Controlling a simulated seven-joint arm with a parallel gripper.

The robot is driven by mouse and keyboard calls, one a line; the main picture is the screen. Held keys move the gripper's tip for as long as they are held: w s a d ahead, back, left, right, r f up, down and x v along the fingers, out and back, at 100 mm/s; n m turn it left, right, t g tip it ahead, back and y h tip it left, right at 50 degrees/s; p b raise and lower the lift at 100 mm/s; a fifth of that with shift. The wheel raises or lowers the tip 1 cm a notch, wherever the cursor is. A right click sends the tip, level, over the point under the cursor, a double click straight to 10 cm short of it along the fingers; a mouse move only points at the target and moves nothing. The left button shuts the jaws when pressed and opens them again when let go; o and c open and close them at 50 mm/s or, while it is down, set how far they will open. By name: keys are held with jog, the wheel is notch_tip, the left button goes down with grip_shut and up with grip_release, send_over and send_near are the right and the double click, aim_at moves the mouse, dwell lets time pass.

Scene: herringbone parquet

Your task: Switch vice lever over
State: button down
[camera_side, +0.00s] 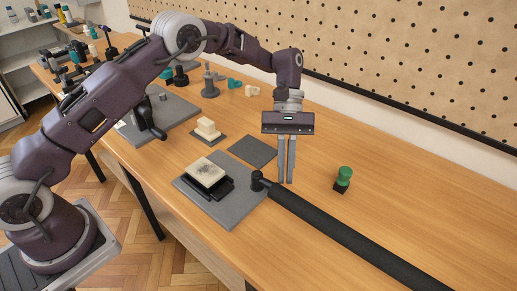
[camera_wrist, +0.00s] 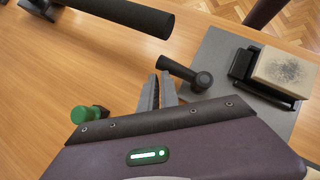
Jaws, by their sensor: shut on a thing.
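The vice is a black clamp (camera_wrist: 242,64) on a grey base plate (camera_side: 213,212), with a pale block (camera_side: 205,171) in it. The vice lever (camera_wrist: 178,69) is a short dark bar running left from a round black pivot (camera_wrist: 203,81) at the plate's edge; the pivot also shows in the side view (camera_side: 257,181). My gripper (camera_side: 287,181) points straight down beside the plate, its fingers close together. In the wrist view its fingertips (camera_wrist: 159,76) are at the lever, shut on it, though the contact is partly hidden.
A long black bar (camera_side: 350,236) crosses the front right, close to the lever's end. A green-topped stamp (camera_side: 344,177) stands right of my gripper. A dark square mat (camera_side: 252,151) and a small block on a base (camera_side: 207,128) lie behind.

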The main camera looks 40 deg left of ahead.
jog(key=shift+s+d, duration=0.2)
jog(key=shift+d, duration=0.05)
jog(key=w+a+r+t, duration=0.1)
jog(key=a+r, duration=0.1)
jog(key=r, duration=0.5)
jog(key=w+a+r+t, duration=0.1)
jog(key=a+r, duration=0.2)
jog(key=r, duration=0.4)
jog(key=s+a+r+m+t+y, duration=0.2)
jog(key=s+a+r+m+t, duration=0.1)
jog(key=s+r, duration=0.4)
jog(key=s+a+f+m+t+y, duration=0.1)
jog(key=s+a+m+t, duration=0.1)
jog(key=s, duration=0.8)
jog(key=s+a+f+m+t+y, duration=0.1)
jog(key=s+a+t, duration=0.3)
jog(key=s, duration=0.6)
jog(key=shift+s+a+f+m+t+y, duration=0.3)
jog(key=shift+s+a+f+m+t, duration=0.1)
jog(key=shift+m, duration=0.3)
